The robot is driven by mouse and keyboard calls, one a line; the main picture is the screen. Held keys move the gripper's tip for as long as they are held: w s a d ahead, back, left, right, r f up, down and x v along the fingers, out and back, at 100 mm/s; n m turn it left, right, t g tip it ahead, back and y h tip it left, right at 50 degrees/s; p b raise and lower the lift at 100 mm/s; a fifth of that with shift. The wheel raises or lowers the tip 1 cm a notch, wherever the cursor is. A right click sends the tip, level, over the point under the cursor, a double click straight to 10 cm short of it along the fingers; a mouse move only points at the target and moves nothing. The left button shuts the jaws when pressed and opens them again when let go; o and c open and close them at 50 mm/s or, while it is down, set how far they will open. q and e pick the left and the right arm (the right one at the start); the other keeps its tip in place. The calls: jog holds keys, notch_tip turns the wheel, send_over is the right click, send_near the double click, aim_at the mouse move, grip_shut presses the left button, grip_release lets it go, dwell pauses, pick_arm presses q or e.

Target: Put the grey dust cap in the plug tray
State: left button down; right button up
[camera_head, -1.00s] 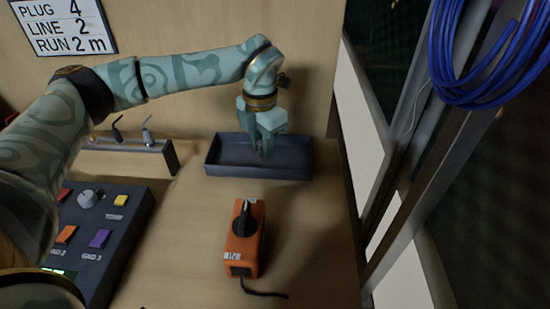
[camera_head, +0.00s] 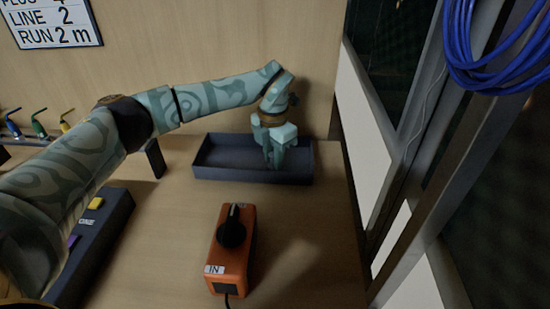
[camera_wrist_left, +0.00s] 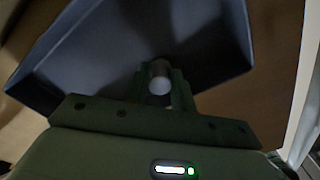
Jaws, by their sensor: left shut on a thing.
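The plug tray (camera_head: 215,172) is a shallow dark blue-grey box at the back of the bench in the head view. My left gripper (camera_head: 274,166) points down into the right part of the tray. In the left wrist view the fingers (camera_wrist_left: 162,88) are shut on a small pale grey rounded piece, the grey dust cap (camera_wrist_left: 160,78). The tray (camera_wrist_left: 200,35) lies beneath it in that view. I cannot tell whether the cap touches the tray floor. In the head view the fingers hide the cap. My right gripper is not in view.
An orange box (camera_head: 232,255) with a black knob stands in front of the tray. A dark button panel (camera_head: 105,235) is at left, partly behind my arm. A rack with coloured plugs (camera_head: 38,130) is at far left. Blue cable coils (camera_head: 490,50) hang at upper right.

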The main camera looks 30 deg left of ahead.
pick_arm(q)
jog(key=shift+s+r, duration=0.1)
jog(key=shift+r, duration=0.05)
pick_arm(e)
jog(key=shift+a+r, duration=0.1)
pick_arm(q)
jog(key=c, duration=1.2)
grip_release()
notch_tip(320, 180, up, 12)
jog(key=p, duration=0.5)
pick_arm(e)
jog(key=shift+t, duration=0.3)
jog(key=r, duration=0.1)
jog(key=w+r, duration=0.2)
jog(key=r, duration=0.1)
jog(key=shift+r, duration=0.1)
